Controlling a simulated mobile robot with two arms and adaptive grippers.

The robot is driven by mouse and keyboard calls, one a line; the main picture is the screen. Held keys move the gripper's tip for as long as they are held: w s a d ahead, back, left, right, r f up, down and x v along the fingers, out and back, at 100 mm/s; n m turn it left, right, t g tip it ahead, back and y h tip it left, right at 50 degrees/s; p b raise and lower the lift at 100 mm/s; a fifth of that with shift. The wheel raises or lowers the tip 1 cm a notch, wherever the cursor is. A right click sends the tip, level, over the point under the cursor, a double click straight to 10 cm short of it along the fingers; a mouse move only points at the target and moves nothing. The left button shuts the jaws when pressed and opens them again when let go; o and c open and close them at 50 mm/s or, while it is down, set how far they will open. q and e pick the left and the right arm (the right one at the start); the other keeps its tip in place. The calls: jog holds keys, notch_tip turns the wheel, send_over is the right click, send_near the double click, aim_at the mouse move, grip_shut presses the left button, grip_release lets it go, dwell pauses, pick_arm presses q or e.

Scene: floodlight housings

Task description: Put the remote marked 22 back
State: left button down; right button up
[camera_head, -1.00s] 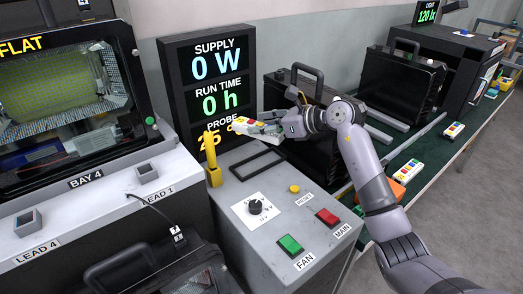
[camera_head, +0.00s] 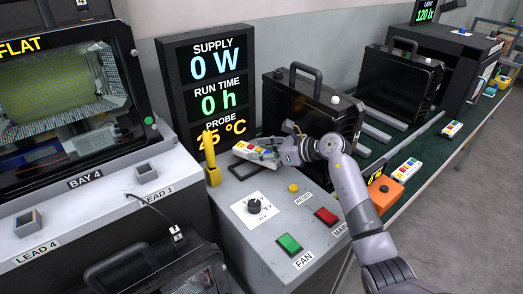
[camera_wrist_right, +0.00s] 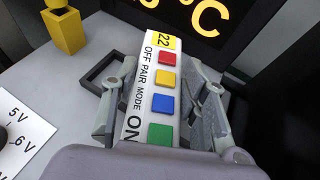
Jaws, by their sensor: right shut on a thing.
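The remote marked 22 (camera_wrist_right: 150,105) is white with a yellow number label and red, yellow, blue and green buttons. My right gripper (camera_head: 268,152) is shut on it, with one finger along each long side in the right wrist view (camera_wrist_right: 158,95). In the head view the remote (camera_head: 246,150) is held above the grey supply bench (camera_head: 235,215), in front of the display. Under it lies a black rectangular frame (camera_head: 240,170), partly hidden by the remote and gripper. It also shows in the right wrist view (camera_wrist_right: 97,72). My left gripper is not in view.
A yellow probe post (camera_head: 213,172) stands just left of the remote. A dial (camera_head: 254,206), green FAN button (camera_head: 289,244) and red MAIN button (camera_head: 325,216) are on the bench. Other remotes (camera_head: 406,169) (camera_head: 452,129) lie on the green table. Black housings (camera_head: 310,115) stand behind.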

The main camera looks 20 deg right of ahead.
jog(key=shift+f+b, duration=0.35)
jog(key=shift+f, duration=0.15)
jog(key=o, duration=1.2)
jog(key=shift+r+p, duration=0.3)
jog(key=shift+r, duration=0.05)
jog(key=shift+r+p, duration=0.45)
jog(key=b+v, duration=0.2)
jog(key=v, duration=0.9)
jog(key=shift+s+d, duration=0.3)
jog(key=shift+r, duration=0.15)
